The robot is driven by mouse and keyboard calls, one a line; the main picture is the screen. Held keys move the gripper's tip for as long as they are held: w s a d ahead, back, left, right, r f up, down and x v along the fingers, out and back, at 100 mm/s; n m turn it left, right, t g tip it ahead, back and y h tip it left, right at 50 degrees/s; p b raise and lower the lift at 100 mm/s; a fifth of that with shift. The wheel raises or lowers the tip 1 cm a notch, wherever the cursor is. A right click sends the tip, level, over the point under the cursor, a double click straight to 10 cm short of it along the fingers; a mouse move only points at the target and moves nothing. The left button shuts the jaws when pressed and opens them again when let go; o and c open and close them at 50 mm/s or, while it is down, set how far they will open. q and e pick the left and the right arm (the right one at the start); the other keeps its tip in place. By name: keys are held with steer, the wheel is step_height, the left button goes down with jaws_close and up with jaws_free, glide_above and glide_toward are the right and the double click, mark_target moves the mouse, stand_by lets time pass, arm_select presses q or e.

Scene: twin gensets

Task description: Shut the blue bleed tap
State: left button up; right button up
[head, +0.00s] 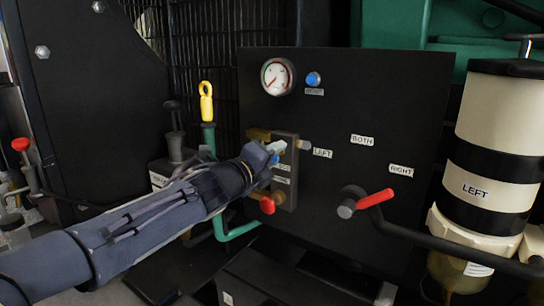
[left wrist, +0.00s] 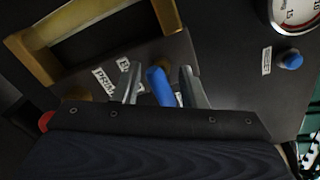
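The blue bleed tap (left wrist: 160,88) shows in the left wrist view as a blue handle standing between the two fingers of my left gripper (left wrist: 161,68). A gap shows on each side of it, so the fingers are open around it and not closed on it. In the head view my left gripper (head: 273,150) is at the brass-edged plate (head: 290,180) on the black panel. Only a small bit of blue (head: 275,159) shows there; the gripper hides most of the tap. My right gripper is not in view.
The black panel (head: 350,100) carries a gauge (head: 278,76), a blue button (head: 313,79) and a red-handled selector lever (head: 374,199). A red knob (head: 267,205) is just below my gripper. A yellow-ringed dipstick (head: 206,101) stands left. A filter canister (head: 495,150) labelled LEFT stands right.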

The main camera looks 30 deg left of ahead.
arm_select(q)
steer(key=shift+s+r, duration=0.1)
steer(key=shift+s+r, duration=0.1)
steer(key=shift+s, duration=0.25)
steer(key=s+p, duration=0.2)
steer(key=s, duration=0.5)
steer(key=shift+a+f+p, duration=0.2)
steer(key=shift+a+p, duration=0.1)
steer(key=shift+p, duration=0.1)
